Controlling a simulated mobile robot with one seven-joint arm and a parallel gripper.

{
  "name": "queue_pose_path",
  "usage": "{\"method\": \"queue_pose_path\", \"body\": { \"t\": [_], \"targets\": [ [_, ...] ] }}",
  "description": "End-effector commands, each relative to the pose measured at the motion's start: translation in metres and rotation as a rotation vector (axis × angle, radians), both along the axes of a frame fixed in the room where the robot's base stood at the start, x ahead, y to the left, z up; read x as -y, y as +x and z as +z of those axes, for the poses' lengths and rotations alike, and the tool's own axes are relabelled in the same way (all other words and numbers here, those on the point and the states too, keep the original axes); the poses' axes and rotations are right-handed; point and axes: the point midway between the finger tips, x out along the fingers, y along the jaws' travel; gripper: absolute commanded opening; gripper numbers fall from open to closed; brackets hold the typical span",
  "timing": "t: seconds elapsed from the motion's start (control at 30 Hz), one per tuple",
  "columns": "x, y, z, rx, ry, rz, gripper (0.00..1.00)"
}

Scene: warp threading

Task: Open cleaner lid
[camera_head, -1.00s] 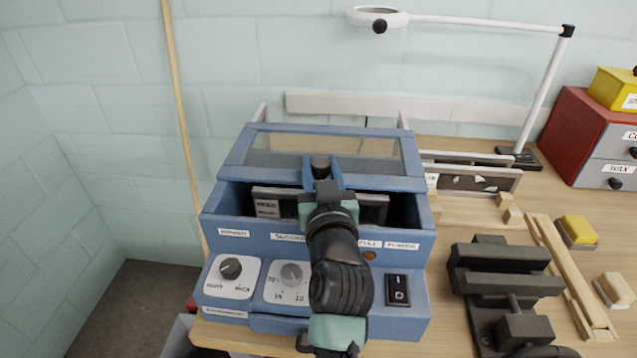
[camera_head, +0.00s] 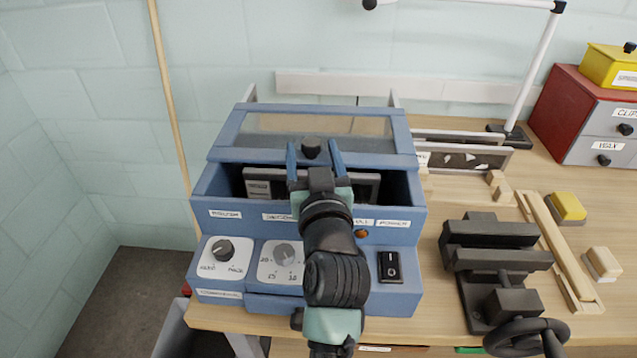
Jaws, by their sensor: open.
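The blue cleaner (camera_head: 205,240) stands on the wooden bench, with two dials and a black power switch (camera_head: 389,266) on its sloped front. Its lid (camera_head: 230,156) is a blue frame with a clear window, set back so the front of the tub shows open. A dark round knob (camera_head: 311,147) sits at the lid's front edge. My gripper (camera_head: 313,158) reaches in from the front with its two blue fingers open, one on each side of the knob. I cannot tell whether they touch it. A grey labelled part (camera_head: 257,188) shows inside the tub, partly hidden by my arm.
A dark vise (camera_head: 495,255) stands to the right of the cleaner. Wooden strips, yellow and pale blocks (camera_head: 567,207), and a red drawer cabinet (camera_head: 555,105) are farther right. A white lamp arm (camera_head: 533,75) rises behind. A wooden pole leans on the wall at left.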

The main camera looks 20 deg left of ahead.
Motion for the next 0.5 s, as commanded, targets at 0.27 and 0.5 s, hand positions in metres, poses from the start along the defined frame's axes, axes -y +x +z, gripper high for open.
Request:
{"method": "queue_pose_path", "body": {
  "t": [0.27, 0.5],
  "targets": [
    [0.026, -0.050, -0.002, -0.002, 0.000, -0.002, 0.70],
    [0.044, -0.085, -0.002, -0.003, 0.001, 0.000, 0.70]
  ]
}}
